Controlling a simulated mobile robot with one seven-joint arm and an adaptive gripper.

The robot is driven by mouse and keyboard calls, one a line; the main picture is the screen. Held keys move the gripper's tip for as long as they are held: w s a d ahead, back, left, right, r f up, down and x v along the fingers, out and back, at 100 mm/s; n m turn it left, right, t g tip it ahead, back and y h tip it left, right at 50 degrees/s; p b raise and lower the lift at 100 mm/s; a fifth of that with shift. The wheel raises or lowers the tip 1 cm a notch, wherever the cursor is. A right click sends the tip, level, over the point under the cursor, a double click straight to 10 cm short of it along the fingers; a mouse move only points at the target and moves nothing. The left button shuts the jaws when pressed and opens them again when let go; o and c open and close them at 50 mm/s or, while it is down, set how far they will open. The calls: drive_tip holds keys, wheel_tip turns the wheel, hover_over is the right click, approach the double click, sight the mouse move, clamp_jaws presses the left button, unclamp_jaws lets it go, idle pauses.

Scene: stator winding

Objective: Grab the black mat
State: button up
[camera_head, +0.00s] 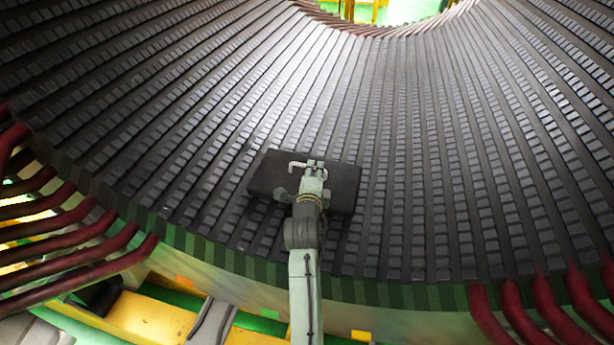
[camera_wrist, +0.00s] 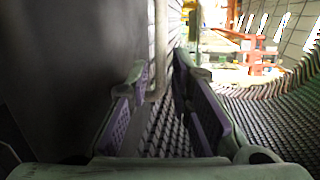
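The black mat (camera_head: 268,173) is a thick dark rectangular pad lying on the slotted inner face of the stator. My arm and gripper (camera_head: 312,172) cover its middle in the head view. A pale bent bar, like a handle (camera_head: 296,165), shows at the mat's middle beside my gripper. In the wrist view a large dark surface, apparently the mat (camera_wrist: 75,70), fills the left side close by. The two fingers of my gripper (camera_wrist: 161,72) stand apart, with the pale bar (camera_wrist: 160,45) showing between or just beyond their tips. I see no contact.
The stator's ribbed surface (camera_head: 420,150) spreads all around the mat. Red coil ends (camera_head: 70,245) stick out at the lower left, and more (camera_head: 500,310) at the lower right. A yellow platform (camera_head: 150,318) lies below. Orange equipment (camera_wrist: 245,48) stands farther off.

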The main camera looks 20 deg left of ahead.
drive_tip(key=shift+x, duration=1.25)
drive_tip(key=shift+c, duration=0.6)
clamp_jaws()
drive_tip(key=shift+r, duration=0.1)
